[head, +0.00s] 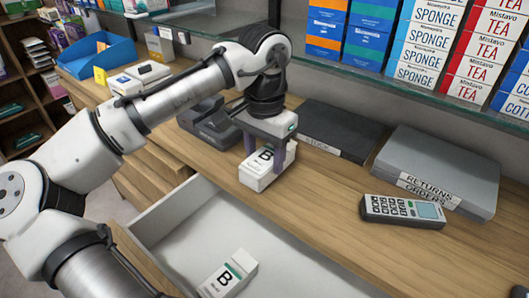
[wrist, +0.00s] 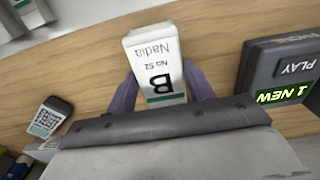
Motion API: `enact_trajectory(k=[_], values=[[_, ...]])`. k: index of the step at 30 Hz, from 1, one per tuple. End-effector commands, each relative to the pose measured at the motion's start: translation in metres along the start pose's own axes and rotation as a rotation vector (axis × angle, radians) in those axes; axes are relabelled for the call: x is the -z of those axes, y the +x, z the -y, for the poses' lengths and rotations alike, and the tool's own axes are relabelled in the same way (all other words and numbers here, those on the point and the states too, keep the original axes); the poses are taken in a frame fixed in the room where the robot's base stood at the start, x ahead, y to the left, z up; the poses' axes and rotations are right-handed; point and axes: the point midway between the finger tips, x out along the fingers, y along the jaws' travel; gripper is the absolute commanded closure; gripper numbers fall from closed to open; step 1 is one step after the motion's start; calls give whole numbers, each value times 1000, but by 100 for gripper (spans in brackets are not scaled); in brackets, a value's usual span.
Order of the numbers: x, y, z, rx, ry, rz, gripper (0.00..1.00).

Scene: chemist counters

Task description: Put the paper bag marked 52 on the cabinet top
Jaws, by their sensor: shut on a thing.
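A dark machine (head: 212,122) stands left of my gripper. A black box (head: 338,128), a grey "Returns/Orders" box file (head: 440,165) and a handset (head: 403,211) are to the right. A glass shelf (head: 420,98) with boxes overhangs the back. Bare wood lies right of the bag.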

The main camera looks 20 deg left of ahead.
Motion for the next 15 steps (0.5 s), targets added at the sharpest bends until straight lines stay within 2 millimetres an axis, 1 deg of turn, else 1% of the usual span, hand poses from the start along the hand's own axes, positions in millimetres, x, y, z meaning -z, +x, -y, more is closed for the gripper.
enact_trajectory(k=[4,5,9,10,15], values=[[0,3,0,-1,0,0,74],[0,3,0,-1,0,0,46],[0,2,0,0,0,0,28],[0,2,0,0,0,0,26],[0,2,0,0,0,0,26]])
